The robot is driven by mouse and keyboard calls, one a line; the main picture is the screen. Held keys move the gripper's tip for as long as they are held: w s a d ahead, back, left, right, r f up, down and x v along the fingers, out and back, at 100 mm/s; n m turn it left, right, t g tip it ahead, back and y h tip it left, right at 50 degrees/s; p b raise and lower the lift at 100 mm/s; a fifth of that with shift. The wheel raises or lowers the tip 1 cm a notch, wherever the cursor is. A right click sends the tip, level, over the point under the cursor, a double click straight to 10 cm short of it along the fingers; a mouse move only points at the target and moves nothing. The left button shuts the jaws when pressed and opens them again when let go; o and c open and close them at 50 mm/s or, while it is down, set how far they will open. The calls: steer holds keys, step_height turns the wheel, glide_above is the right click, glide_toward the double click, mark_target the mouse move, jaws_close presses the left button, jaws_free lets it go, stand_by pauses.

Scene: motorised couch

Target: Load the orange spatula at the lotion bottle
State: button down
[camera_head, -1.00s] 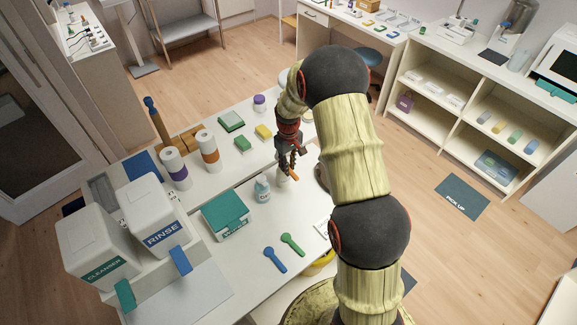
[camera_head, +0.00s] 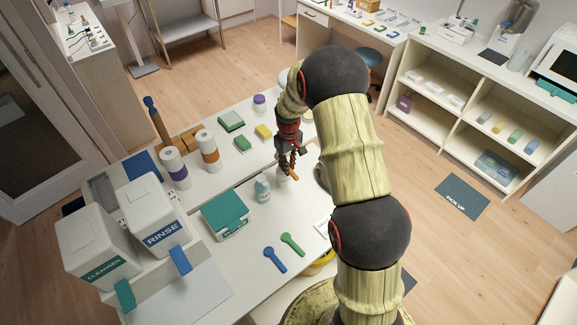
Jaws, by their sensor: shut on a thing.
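My gripper (camera_head: 288,165) is shut on the orange spatula (camera_head: 294,175), of which only a short orange piece shows below the fingers. It is over the white table, just up and right of the lotion bottle. The lotion bottle (camera_head: 263,188) is small, pale blue-grey and upright, with a narrow top. The spatula and the bottle look apart. A whitish object (camera_head: 282,173) shows partly behind the fingers; I cannot tell what it is. My fingers and arm hide much of the spatula.
A green spatula (camera_head: 292,244) and a blue spatula (camera_head: 275,259) lie near the front. A teal-lidded wipes box (camera_head: 225,215) stands left of the bottle. RINSE (camera_head: 157,222) and CLEANSER (camera_head: 98,252) dispensers stand far left.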

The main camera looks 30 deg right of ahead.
steer(key=shift+s, duration=0.1)
steer(key=shift+r+p, duration=1.85)
steer(key=shift+r, duration=1.65)
steer(key=shift+f, duration=0.1)
